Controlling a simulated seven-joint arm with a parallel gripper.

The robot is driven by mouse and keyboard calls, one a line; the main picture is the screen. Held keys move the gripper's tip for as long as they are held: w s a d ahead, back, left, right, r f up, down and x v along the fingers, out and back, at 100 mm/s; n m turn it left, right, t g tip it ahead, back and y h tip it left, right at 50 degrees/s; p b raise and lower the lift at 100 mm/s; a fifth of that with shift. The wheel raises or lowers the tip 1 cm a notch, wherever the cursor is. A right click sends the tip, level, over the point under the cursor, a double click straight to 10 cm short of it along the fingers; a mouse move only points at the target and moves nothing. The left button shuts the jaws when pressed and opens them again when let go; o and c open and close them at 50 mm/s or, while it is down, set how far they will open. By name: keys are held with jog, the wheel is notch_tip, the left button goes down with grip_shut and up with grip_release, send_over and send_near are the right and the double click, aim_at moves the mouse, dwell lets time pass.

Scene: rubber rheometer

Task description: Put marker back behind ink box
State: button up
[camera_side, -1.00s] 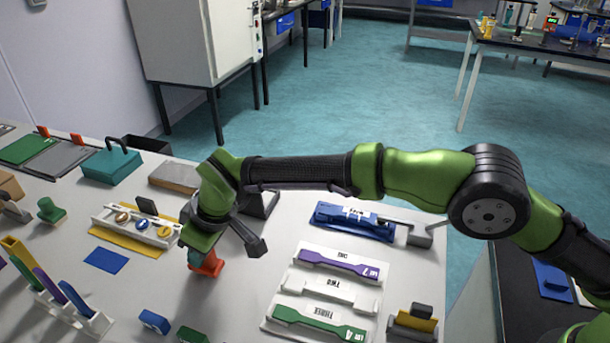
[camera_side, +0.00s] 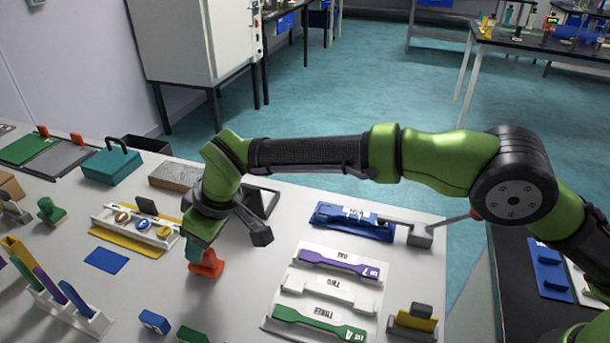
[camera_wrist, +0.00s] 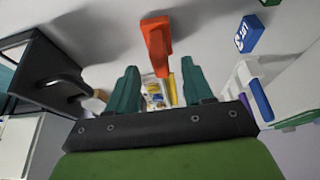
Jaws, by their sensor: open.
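My gripper (camera_side: 196,248) points down over the table, just above an upright orange-red piece (camera_side: 207,266) with a wide foot. In the wrist view its two teal fingers (camera_wrist: 160,84) are apart, and the orange piece (camera_wrist: 157,42) stands beyond their tips, in line with the gap. The fingers partly cover its top in the side view, and I cannot tell whether they touch it. It may be the marker. No thing is clearly labelled as the ink box; a flat blue pad (camera_side: 106,260) lies to the left and a teal box with a handle (camera_side: 112,165) farther back.
A white rack with round pieces (camera_side: 136,226) stands left of my gripper. To the right are a tray of dumbbell strips (camera_side: 325,289) and a blue tool (camera_side: 352,222). Small blue (camera_side: 154,322) and green blocks lie in front. Bare table surrounds the orange piece.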

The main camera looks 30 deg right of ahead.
jog(key=v, duration=0.9)
jog(key=s+d+r+m+t, duration=0.1)
jog(key=s+d+r+m, duration=0.3)
jog(key=d, duration=0.8)
jog(key=w+d+r+m+t, duration=0.15)
jog(key=d+r, duration=0.45)
jog(key=d, duration=0.6)
jog(key=s+d+f+m, duration=0.2)
jog(key=s+d+m, duration=0.1)
jog(key=s+d, duration=0.5)
jog(key=s+d+f+m+t+h, duration=0.1)
jog(key=s+d+f+m, duration=0.2)
jog(key=s+d, duration=0.5)
jog(key=shift+s+f+m, duration=0.3)
jog(key=shift+s+m, duration=0.25)
jog(key=shift+m, duration=0.2)
